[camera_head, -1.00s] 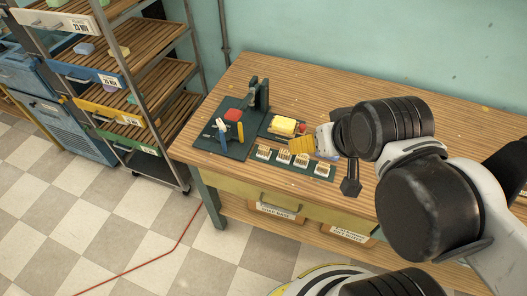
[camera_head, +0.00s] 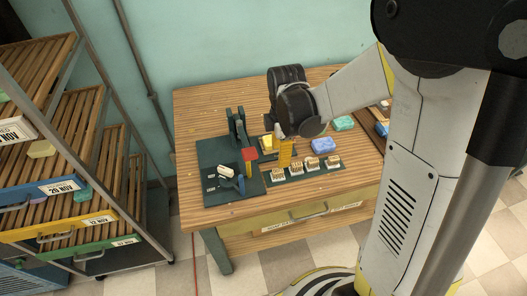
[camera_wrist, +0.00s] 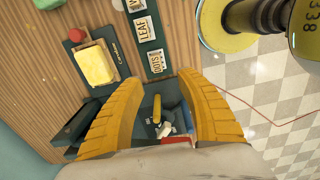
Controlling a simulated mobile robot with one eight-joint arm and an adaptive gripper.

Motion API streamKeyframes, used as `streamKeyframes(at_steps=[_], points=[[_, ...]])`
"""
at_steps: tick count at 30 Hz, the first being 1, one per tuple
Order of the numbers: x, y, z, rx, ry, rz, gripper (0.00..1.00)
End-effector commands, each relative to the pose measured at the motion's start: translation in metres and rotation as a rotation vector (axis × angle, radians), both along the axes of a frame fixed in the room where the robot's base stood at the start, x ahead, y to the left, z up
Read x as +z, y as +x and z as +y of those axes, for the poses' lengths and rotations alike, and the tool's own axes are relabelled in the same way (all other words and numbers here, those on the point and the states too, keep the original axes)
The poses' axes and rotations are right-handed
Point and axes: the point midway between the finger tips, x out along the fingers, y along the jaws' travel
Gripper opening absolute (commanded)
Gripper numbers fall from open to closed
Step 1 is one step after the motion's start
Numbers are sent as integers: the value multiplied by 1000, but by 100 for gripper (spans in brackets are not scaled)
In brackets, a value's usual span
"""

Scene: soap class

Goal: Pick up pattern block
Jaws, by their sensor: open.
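Several small pale pattern blocks stand in a row on a dark green strip (camera_head: 305,179) along the table's front; one is at the left end (camera_head: 278,175) and one at the right end (camera_head: 332,161). In the wrist view, blocks marked DOTS (camera_wrist: 156,61) and LEAF (camera_wrist: 145,29) lie beyond the fingertips, with another partly cut off by the top edge. My gripper (camera_head: 286,152) points down above the table, just behind the row. Its yellow fingers (camera_wrist: 160,78) are open with nothing held; a dark green board shows between them.
A yellow soap bar (camera_head: 267,143) sits behind the row. Blue (camera_head: 322,144) and teal (camera_head: 343,123) soaps lie right. A shelf rack stands left.

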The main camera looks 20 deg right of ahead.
Motion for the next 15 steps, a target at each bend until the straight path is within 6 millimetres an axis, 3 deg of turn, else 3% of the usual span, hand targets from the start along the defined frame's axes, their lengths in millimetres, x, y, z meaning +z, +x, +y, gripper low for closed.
streamKeyframes(at_steps=[9,15], points=[[-49,2,0,30,0,11,43],[-64,2,0,29,0,11,43]])
